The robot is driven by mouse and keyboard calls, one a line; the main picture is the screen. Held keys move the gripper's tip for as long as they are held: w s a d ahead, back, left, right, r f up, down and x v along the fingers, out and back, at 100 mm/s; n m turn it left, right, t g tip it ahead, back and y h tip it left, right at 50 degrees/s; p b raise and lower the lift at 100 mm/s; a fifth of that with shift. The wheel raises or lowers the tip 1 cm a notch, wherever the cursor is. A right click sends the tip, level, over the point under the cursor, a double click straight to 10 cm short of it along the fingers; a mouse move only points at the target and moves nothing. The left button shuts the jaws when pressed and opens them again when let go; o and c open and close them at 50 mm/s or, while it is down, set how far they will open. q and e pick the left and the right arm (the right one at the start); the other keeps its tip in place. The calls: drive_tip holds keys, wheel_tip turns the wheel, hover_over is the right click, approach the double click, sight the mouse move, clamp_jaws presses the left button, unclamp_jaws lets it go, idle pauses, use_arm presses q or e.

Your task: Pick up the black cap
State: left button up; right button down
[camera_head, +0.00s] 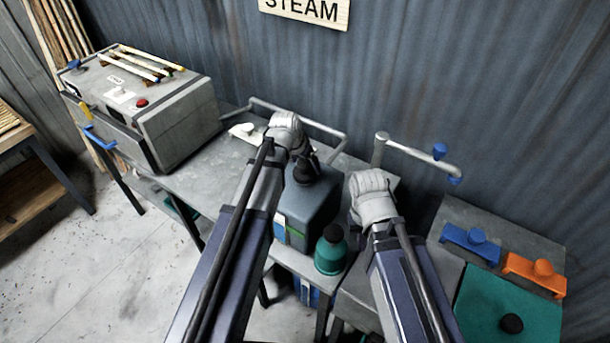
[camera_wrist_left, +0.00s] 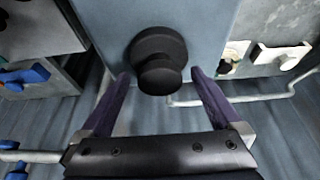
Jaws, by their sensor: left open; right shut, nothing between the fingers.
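The black cap (camera_head: 306,172) sits on top of a grey-blue tank (camera_head: 318,205) on the metal bench. It shows large in the left wrist view (camera_wrist_left: 160,55), as a wide round base with a narrower knob. My left gripper (camera_wrist_left: 160,75) is open, with one purple finger on each side of the cap's knob. I cannot tell whether the fingers touch it. In the head view my left gripper (camera_head: 303,153) is at the cap and partly hides it. My right gripper (camera_head: 368,187) is shut and empty, right of the tank; its fingertips are hard to make out.
A teal bottle (camera_head: 330,257) with a black top stands in front of the tank. A grey box (camera_head: 180,115) with rods on it is at the left. Bent metal pipes run behind the tank. A green mat (camera_head: 490,300) with a black knob lies at the right.

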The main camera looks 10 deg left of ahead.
sight(305, 163)
use_arm(q)
drive_tip(key=shift+w+f, duration=0.1)
drive_tip(key=shift+f, duration=0.15)
clamp_jaws()
idle(0.7)
drive_tip(key=shift+r, duration=0.15)
wheel_tip(305, 163, up, 10)
drive_tip(key=p, duration=1)
wheel_tip(305, 163, down, 3)
drive_tip(key=shift+r+b, duration=0.2)
drive_tip(key=shift+b, duration=0.9)
drive_tip(key=shift+r, duration=0.1)
